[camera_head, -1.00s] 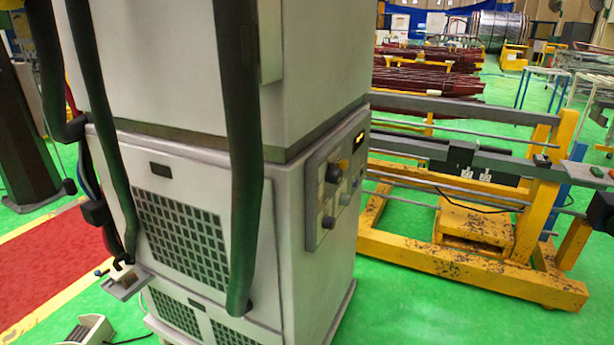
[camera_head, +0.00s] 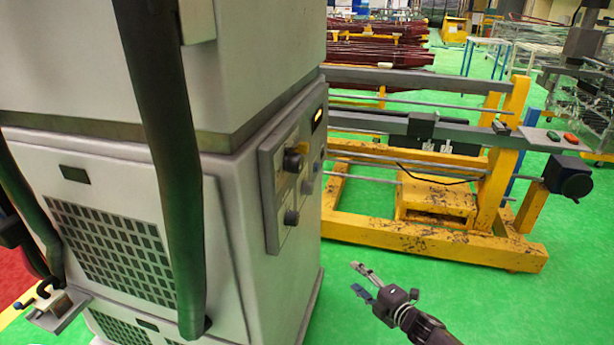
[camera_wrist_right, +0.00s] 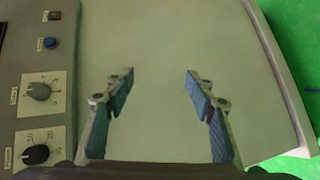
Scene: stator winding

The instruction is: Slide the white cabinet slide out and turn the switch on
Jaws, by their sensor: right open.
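The white cabinet (camera_head: 235,210) fills the left of the head view. A grey control panel (camera_head: 268,185) on its right side carries dark knobs, an orange-yellow part and a small lit display (camera_head: 317,119). In the right wrist view, the panel (camera_wrist_right: 60,63) shows two rotary switches, an upper grey knob (camera_wrist_right: 39,91) and a lower black knob (camera_wrist_right: 36,154), plus a blue button (camera_wrist_right: 52,43). My right gripper (camera_head: 362,281) is open and empty, right of the cabinet and below the panel's height. In the wrist view its fingers (camera_wrist_right: 160,92) face bare cabinet side, right of the knobs. My left gripper is not visible.
Thick dark hoses (camera_head: 165,150) hang in front of the cabinet. A yellow frame (camera_head: 430,240) with grey rails stands behind at the right. A small bracket (camera_head: 55,305) juts out at the cabinet's lower left. Green floor (camera_head: 520,310) is clear at the lower right.

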